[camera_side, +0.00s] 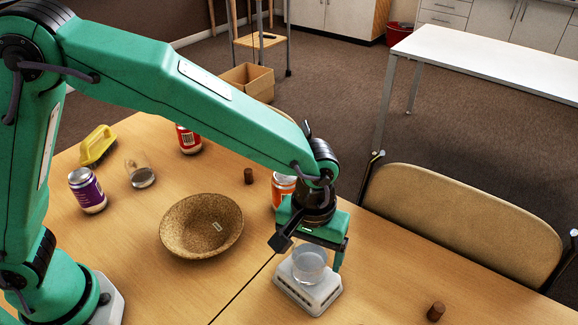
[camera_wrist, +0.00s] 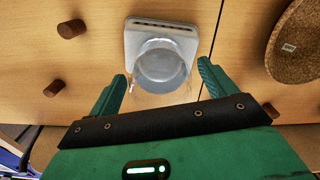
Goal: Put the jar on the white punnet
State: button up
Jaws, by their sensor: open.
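A clear jar (camera_side: 309,264) stands upright on the white punnet (camera_side: 308,298), a low white block with dark slots along one side. In the wrist view the jar (camera_wrist: 160,67) covers the middle and near part of the punnet (camera_wrist: 133,42), and the slotted edge shows beyond it. My gripper (camera_side: 313,254) is open above the punnet with its fingers around the jar's upper part. In the wrist view my gripper (camera_wrist: 163,76) has one finger on each side of the jar, with a visible gap on both sides.
An orange can (camera_side: 283,190) stands behind my gripper. Brown corks (camera_side: 436,312) (camera_side: 248,176), a purple can (camera_side: 87,190), a red can (camera_side: 188,140), a glass (camera_side: 141,176) and a yellow brush (camera_side: 97,145) are apart from it.

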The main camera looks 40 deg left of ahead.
jog(key=shift+r, duration=0.1)
notch_tip(320, 180, up, 12)
dwell(0.8)
dwell(0.4)
jog(key=s+a+r+m+t, duration=0.1)
jog(key=s+a+r+t, duration=0.15)
jog(key=a, duration=0.95)
jog(key=s+a+r+m+t, duration=0.1)
jog(key=s+a+r, duration=0.25)
jog(key=a, duration=0.85)
jog(key=s+a+f+t, duration=0.2)
jog(key=s+a, duration=0.3)
jog(key=a, duration=0.1)
jog(key=shift+s+m, duration=0.3)
jog(key=shift+o, duration=0.2)
